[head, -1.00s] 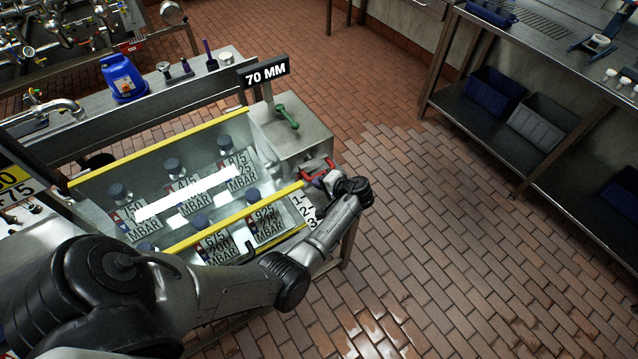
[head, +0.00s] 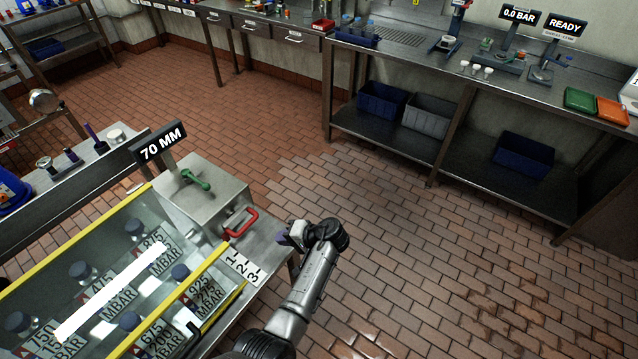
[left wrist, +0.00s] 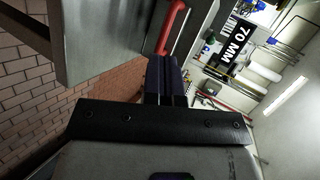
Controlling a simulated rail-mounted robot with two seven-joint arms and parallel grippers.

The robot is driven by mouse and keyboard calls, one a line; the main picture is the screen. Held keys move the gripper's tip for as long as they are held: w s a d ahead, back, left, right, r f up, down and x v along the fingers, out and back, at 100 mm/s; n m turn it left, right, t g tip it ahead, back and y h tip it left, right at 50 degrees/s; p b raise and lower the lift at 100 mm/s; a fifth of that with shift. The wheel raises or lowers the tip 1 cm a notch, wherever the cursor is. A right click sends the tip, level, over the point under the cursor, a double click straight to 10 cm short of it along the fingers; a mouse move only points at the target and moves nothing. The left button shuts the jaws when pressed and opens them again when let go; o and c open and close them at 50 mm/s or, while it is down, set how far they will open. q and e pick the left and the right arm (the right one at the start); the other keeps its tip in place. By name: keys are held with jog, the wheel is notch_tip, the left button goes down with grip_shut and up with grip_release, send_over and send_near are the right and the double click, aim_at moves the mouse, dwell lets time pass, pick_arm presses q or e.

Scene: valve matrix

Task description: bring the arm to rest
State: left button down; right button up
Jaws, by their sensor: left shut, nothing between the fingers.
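My left gripper (head: 284,238) is at the end of my arm, which reaches up from the bottom of the head view. It is just right of the steel box (head: 205,195) with the red handle (head: 241,222), apart from the handle and holding nothing. In the left wrist view its dark fingers (left wrist: 166,80) are closed together, with the red handle (left wrist: 171,27) just beyond them. A green lever (head: 195,180) sits on top of the box beside the 70 MM sign (head: 158,142). My right gripper is in neither view.
The glass-fronted tank (head: 110,275) with yellow rails and several pressure labels is left of my arm. A long steel bench (head: 400,50) with bins on its lower shelf stands at the back right. The brick floor (head: 430,250) right of my arm is clear.

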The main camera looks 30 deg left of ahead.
pick_arm(q)
jog(key=shift+d, duration=0.1)
jog(key=w+d+r+t+h, duration=0.2)
jog(key=w+r+t+h, duration=0.15)
jog(key=r, duration=0.25)
jog(key=w+d+r+t+h, duration=0.3)
jog(key=r+t, duration=0.2)
jog(key=r, duration=0.1)
jog(key=s+d+r+m+t+h, duration=0.25)
jog(key=s+d+r+t, duration=0.2)
jog(key=s, duration=0.25)
jog(key=s+d+f+m+g+h, duration=0.15)
jog(key=s+f, duration=0.35)
jog(key=s, duration=0.5)
jog(key=s+d+f+g, duration=0.15)
jog(key=s+f, duration=0.35)
jog(key=s, duration=0.5)
jog(key=s+d+f+m+g+h, duration=0.1)
jog(key=s+f+g, duration=0.2)
jog(key=s+f, duration=0.45)
jog(key=w+r+p+v, duration=0.1)
jog(key=w+p+v, duration=0.2)
jog(key=p+v, duration=1.1)
jog(key=w+r+p+v, duration=0.1)
jog(key=w+p+v, duration=0.3)
jog(key=p+v, duration=1)
jog(key=shift+s+r, duration=0.2)
jog(key=shift+r, duration=0.5)
